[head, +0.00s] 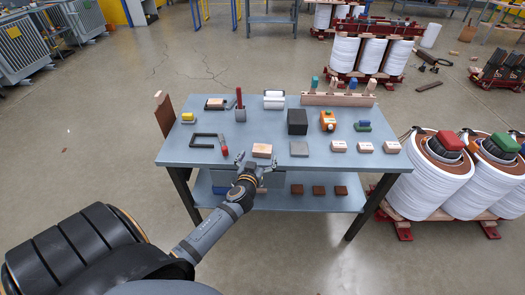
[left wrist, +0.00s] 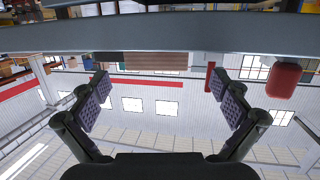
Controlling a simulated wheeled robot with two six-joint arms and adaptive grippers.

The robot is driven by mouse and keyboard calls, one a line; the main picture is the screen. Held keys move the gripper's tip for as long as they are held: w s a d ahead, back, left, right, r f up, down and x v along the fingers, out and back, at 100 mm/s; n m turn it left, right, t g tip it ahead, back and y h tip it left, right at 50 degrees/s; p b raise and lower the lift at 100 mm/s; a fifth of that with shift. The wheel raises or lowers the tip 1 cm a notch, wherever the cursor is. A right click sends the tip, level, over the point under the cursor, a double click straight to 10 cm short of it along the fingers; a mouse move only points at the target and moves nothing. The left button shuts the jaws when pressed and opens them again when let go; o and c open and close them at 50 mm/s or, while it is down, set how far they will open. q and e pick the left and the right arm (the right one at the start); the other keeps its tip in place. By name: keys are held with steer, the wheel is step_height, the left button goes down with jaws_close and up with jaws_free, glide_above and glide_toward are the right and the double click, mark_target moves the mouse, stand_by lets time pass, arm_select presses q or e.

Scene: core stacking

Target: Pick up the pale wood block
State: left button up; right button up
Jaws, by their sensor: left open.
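The pale wood block (head: 262,150) lies near the front edge of the grey-blue table (head: 320,170), left of a flat grey plate (head: 299,149). My left gripper (head: 255,160) is open and empty at the table's front edge, just in front of the block, with its fingers pointing toward it. In the left wrist view, which appears upside down, a brown wooden block face (left wrist: 155,60) shows beyond and between the open fingers (left wrist: 160,85), apart from them. My right gripper is not in view.
A black U-shaped frame (head: 196,139) and a red-handled tool (head: 224,148) lie left of the block. Behind stand a red upright piece (head: 239,98) and a black cube (head: 297,121). Several pale small blocks (head: 364,147) lie to the right. A lower shelf (head: 300,200) holds brown blocks.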

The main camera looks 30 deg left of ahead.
mark_target(261, 154)
arm_select(q)
steer(key=shift+f+x, duration=0.15)
steer(key=shift+x, duration=1.25)
steer(key=shift+f+x, duration=0.15)
steer(key=shift+x, duration=1.25)
steer(key=shift+s+d, duration=0.1)
steer(key=shift+d, duration=0.05)
steer(key=shift+r, duration=0.1)
steer(key=shift+c, duration=0.3)
steer(key=c, duration=1.3)
